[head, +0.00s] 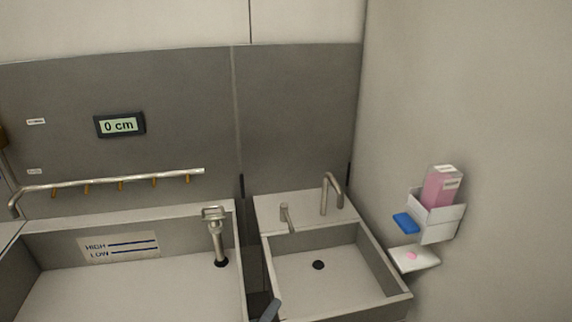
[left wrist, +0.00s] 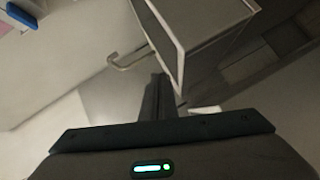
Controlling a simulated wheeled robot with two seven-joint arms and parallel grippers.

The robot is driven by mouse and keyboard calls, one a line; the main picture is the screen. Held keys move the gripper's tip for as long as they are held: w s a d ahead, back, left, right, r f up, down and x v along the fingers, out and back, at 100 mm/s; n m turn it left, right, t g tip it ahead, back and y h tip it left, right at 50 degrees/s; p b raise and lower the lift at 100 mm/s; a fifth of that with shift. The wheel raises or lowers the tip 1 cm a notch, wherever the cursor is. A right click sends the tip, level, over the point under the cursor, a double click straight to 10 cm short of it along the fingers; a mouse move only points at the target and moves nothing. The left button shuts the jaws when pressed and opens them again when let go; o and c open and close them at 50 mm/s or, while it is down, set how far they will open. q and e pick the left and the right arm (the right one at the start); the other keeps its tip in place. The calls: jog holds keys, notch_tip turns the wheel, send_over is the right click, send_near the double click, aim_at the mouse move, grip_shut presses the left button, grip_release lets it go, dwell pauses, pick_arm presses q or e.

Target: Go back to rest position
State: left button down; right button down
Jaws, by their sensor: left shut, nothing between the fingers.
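My left gripper (head: 270,311) shows only as a small grey tip at the bottom edge of the head view, in front of the gap between the large basin and the small sink. In the left wrist view its dark fingers (left wrist: 157,98) are together, with nothing between them. The rest of my left arm is out of the head view. My right gripper is in neither view.
A large basin (head: 219,285) with an upright metal drain fitting (head: 217,238) is at left, below a pipe rail (head: 110,185) and a "0 cm" display (head: 119,125). The small sink (head: 385,262) has a curved tap (head: 331,190). A pink-bottle dispenser (head: 436,212) hangs on the right wall.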

pick_arm(q)
jog(key=s+a+f+m+g+y, duration=0.1)
jog(key=s+a+f+m+g, duration=0.25)
jog(key=s, duration=0.35)
jog(key=s+a+f+m+g+y, duration=0.1)
jog(key=s+a+f+m+g, duration=0.15)
jog(key=s+a+f, duration=0.35)
jog(key=s+a+m+g+y, duration=0.1)
jog(key=s+a+m+g, duration=0.15)
jog(key=s, duration=0.35)
jog(key=s+a+f+m+g+y, duration=0.1)
jog(key=s+a+y, duration=0.1)
jog(key=s+a, duration=0.35)
jog(key=s+a+m+g+y, duration=0.1)
jog(key=s+a+m+g, duration=0.1)
jog(key=s, duration=0.6)
notch_tip(320, 180, down, 32)
jog(key=s+b, duration=0.1)
jog(key=b, duration=0.1)
jog(key=s+a+f+g+b, duration=0.2)
jog(key=s+f, duration=1.5)
jog(key=f, duration=0.1)
jog(key=shift+s+a+f+y, duration=0.2)
jog(key=shift+s+a+y, duration=0.1)
jog(key=shift+s, duration=0.1)
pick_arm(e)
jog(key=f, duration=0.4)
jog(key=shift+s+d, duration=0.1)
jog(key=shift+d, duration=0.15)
